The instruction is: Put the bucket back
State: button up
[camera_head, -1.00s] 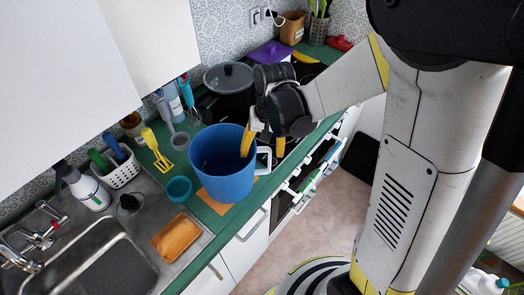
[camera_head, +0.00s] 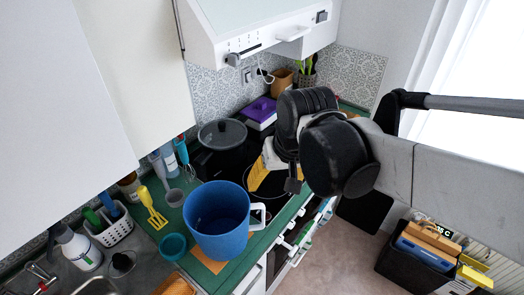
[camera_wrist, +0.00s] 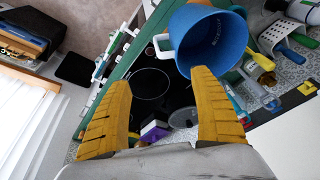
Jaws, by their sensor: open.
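The blue bucket (camera_head: 219,226) stands upright on the green counter, with its white handle (camera_head: 257,216) on the right side toward the stove. In the wrist view the bucket (camera_wrist: 208,40) is at the top, beyond my fingertips, with its open mouth partly facing me. My gripper (camera_head: 275,175) is above the stove, to the right of and higher than the bucket. Its two yellow fingers (camera_wrist: 162,105) are spread apart with nothing between them. The gripper and bucket appear apart.
A black lidded pot (camera_head: 221,140) stands behind the bucket, with a purple-lidded box (camera_head: 262,112) farther back. A teal bowl (camera_head: 173,246), a yellow spatula (camera_head: 152,207) and a sink lie to the left. The range hood (camera_head: 262,30) overhangs the stove.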

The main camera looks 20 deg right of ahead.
jog(key=s+t, duration=0.1)
jog(key=s+d+r+t, duration=0.1)
jog(key=s, duration=0.1)
jog(key=s+n+t, duration=0.1)
jog(key=s, duration=0.1)
jog(key=shift+d+r+h, duration=0.3)
jog(key=shift+d, duration=0.1)
jog(key=shift+f, duration=0.1)
